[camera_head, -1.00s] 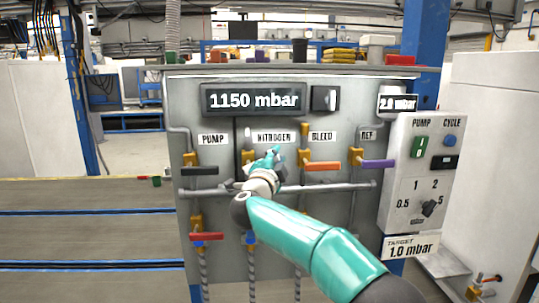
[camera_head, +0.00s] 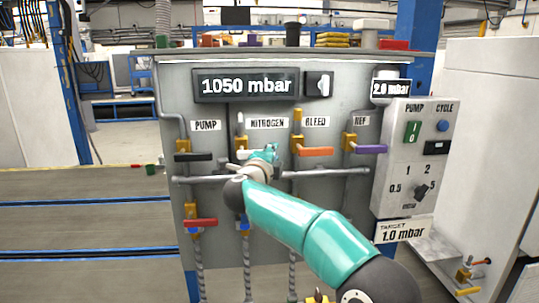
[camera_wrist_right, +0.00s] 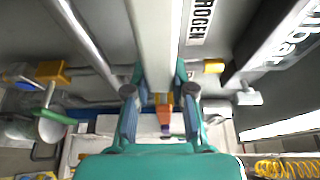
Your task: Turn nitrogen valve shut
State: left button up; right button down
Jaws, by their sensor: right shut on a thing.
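The nitrogen valve sits under the NITROGEN label (camera_head: 268,122) on the grey panel (camera_head: 340,220). In the head view my right gripper (camera_head: 264,156) is at this valve and covers most of it. In the right wrist view a pale bar (camera_wrist_right: 156,40), which looks like the valve's handle, runs down between the two fingers of the right gripper (camera_wrist_right: 160,105). The gripper is shut on it. How far the valve is turned is hard to tell. The pressure display (camera_head: 246,85) reads 1050 mbar. My left gripper is not in view.
Neighbouring handles are close by: black under PUMP (camera_head: 195,157), orange under BLEED (camera_head: 316,152), purple (camera_head: 371,149) to its right. A red handle (camera_head: 200,222) sits lower left. A pipe (camera_head: 330,172) crosses below. A control box (camera_head: 412,160) is at the right.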

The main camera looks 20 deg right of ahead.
jog(key=shift+f, duration=0.3)
jog(key=c, duration=1)
grip_release()
jog(key=shift+d, duration=0.1)
jog(key=shift+o, duration=0.2)
jog(key=shift+r, duration=0.1)
jog(key=shift+s, duration=0.1)
jog(key=v, duration=1.2)
